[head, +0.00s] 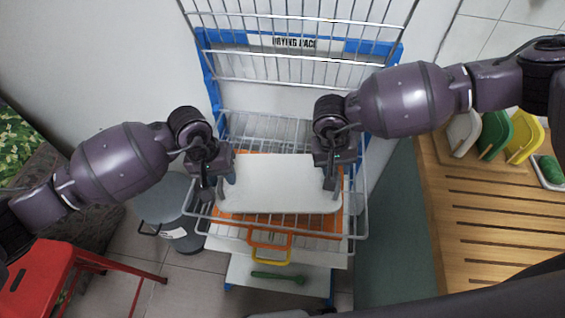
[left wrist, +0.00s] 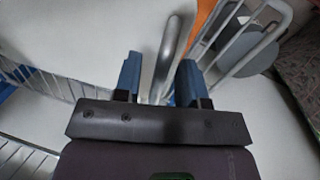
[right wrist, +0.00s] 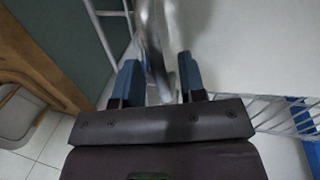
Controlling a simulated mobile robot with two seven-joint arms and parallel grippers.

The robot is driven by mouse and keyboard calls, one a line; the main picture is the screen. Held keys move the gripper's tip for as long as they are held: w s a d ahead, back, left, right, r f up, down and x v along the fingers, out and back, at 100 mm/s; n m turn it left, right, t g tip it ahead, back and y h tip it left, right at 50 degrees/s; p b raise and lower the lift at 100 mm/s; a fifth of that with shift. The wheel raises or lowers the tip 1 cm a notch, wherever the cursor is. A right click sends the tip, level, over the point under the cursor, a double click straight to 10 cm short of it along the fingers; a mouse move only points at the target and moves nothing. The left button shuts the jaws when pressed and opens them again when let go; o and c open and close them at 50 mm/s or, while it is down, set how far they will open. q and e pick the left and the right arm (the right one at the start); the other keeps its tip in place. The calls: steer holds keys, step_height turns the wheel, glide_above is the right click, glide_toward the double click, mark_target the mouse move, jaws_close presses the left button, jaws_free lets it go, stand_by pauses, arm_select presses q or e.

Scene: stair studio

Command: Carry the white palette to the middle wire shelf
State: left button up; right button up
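The white palette (head: 280,183) lies flat at the wire shelf (head: 361,215) of the blue-framed drying rack, inside its wire rim in the head view. Whether it rests on the wires is unclear. My left gripper (head: 217,185) is at its left end and my right gripper (head: 337,175) at its right end. In the left wrist view, a curved metal bar (left wrist: 167,50) passes between the spread left fingers (left wrist: 157,80). In the right wrist view, a similar bar (right wrist: 155,50) runs between the spread right fingers (right wrist: 158,82). Neither pair visibly closes on its bar.
An orange board with a handle (head: 268,240) is under the palette. A lower shelf holds a green item (head: 277,278). Upper wires (head: 300,65) stand behind. A slatted wooden counter (head: 480,225) is right, a red stool (head: 40,280) and grey bin (head: 165,205) left.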

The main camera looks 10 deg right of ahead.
steer(key=shift+a, duration=0.1)
arm_select(q)
step_height(320, 180, up, 12)
steer(key=a, duration=0.2)
steer(key=shift+w+a+f, duration=0.15)
arm_select(e)
step_height(320, 180, up, 12)
steer(key=a, duration=0.2)
steer(key=shift+w+a, duration=0.15)
stand_by(0.3)
steer(key=shift+f, duration=0.15)
stand_by(0.4)
